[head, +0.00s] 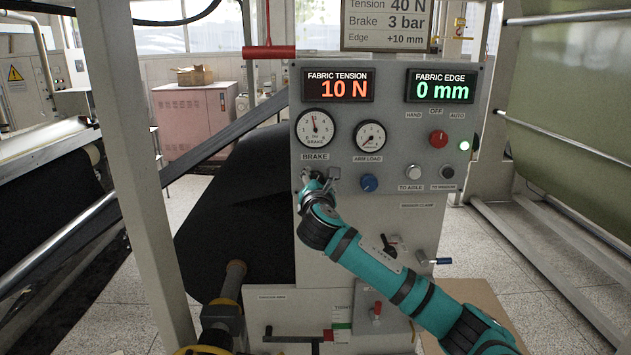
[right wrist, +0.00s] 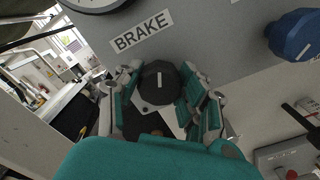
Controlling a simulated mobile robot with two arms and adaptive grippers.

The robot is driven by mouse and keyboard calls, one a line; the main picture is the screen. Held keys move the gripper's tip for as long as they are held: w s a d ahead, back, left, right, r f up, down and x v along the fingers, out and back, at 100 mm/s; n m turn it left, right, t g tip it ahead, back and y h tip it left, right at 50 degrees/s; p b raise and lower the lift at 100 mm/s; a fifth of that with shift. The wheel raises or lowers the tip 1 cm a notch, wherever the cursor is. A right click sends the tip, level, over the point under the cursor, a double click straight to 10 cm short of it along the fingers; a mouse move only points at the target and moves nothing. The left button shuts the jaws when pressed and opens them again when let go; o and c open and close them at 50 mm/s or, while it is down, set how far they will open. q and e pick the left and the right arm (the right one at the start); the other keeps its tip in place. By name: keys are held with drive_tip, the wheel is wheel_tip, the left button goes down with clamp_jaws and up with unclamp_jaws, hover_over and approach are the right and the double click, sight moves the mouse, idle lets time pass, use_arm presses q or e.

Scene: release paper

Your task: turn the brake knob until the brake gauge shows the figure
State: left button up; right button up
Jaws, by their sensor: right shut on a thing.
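The brake knob (right wrist: 158,82), black with a white pointer line, sits under the BRAKE label (right wrist: 142,31) in the right wrist view. My right gripper (right wrist: 160,92) is shut on it, with teal-and-grey fingers on both sides. The pointer line stands about upright in that view. In the head view my right gripper (head: 319,180) covers most of the knob. The brake gauge (head: 315,128) is a white dial above it, its needle pointing nearly straight up, slightly left. The sign (head: 386,22) reads Brake 3 bar. My left gripper is not in view.
A second dial (head: 370,136), a blue knob (head: 369,183) and a red selector knob (head: 438,138) are on the same grey panel. Displays read fabric tension 10 N (head: 338,86) and fabric edge 0 mm (head: 440,87). A post (head: 125,150) stands left of the panel.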

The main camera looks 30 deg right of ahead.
drive_tip(key=shift+m, duration=0.3)
drive_tip(key=o, duration=1.2)
drive_tip(key=shift+s, duration=0.15)
drive_tip(key=v, duration=1.2)
drive_tip(key=shift+d+f, duration=0.1)
